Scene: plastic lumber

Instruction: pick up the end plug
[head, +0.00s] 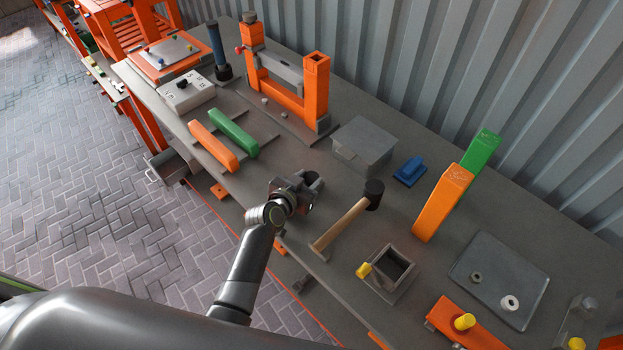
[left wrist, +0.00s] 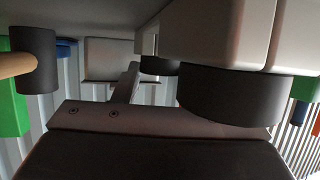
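Several yellow plug-like pieces are in the head view. One yellow piece (head: 363,270) is at the left side of a grey square open box (head: 403,258). Another yellow knob (head: 464,321) stands on an orange bar (head: 478,338) at the front right. I cannot tell for sure which is the end plug. My left gripper (head: 312,182) is above the bench's front edge, left of the mallet and apart from the yellow pieces. It appears empty, but its finger gap is unclear. My right gripper is not in view.
A mallet (head: 342,224) lies between my left gripper and the open box. A grey tray (head: 520,270) with small rings lies at right. A grey block (head: 363,143) and blue piece (head: 410,169) are behind the mallet.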

